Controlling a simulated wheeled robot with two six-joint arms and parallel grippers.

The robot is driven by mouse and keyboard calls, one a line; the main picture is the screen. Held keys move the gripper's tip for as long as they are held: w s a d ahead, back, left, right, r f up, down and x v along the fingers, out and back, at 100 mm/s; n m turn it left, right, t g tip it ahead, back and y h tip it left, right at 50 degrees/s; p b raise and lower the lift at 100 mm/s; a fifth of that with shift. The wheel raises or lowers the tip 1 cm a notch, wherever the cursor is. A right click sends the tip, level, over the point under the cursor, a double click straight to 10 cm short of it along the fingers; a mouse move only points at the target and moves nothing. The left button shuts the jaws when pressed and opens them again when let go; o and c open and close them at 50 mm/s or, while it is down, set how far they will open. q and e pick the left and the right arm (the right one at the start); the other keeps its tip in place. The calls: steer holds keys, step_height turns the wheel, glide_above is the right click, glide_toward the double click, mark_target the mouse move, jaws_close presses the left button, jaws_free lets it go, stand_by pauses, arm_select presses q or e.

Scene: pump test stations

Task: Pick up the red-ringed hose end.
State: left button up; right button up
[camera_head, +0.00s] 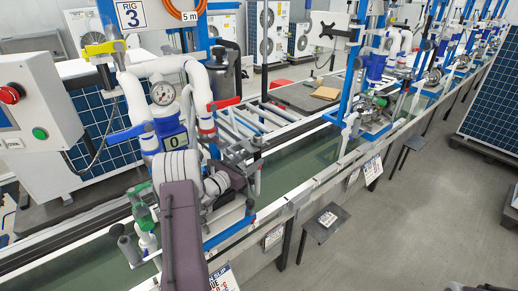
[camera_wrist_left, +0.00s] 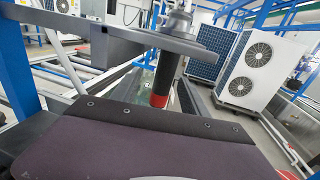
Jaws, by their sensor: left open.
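In the head view a red ring (camera_head: 207,134) shows at the lower end of the white hose on the right of the rig 3 pump; the parts below it are crowded and partly hidden. My left gripper (camera_head: 236,174) is low in front of this pump, just below and right of that ring, largely hidden by my own arm. It is open, and I see nothing held in it. In the left wrist view a dark upright cylinder with a red band at its lower end (camera_wrist_left: 160,90) stands beyond the gripper's dark body. I cannot tell whether this is the same hose end. My right gripper is not in view.
The long bench (camera_head: 290,185) runs back right with more pump rigs. The grey floor (camera_head: 410,220) right of it is largely clear.

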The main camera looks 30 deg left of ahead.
arm_select(q)
steer(key=w+d+p, duration=0.1)
steer(key=w+d, duration=0.1)
steer(key=w, duration=0.4)
steer(key=shift+w+p, duration=0.2)
steer(key=shift+p, duration=0.15)
steer(key=shift+r, duration=0.1)
jaws_close()
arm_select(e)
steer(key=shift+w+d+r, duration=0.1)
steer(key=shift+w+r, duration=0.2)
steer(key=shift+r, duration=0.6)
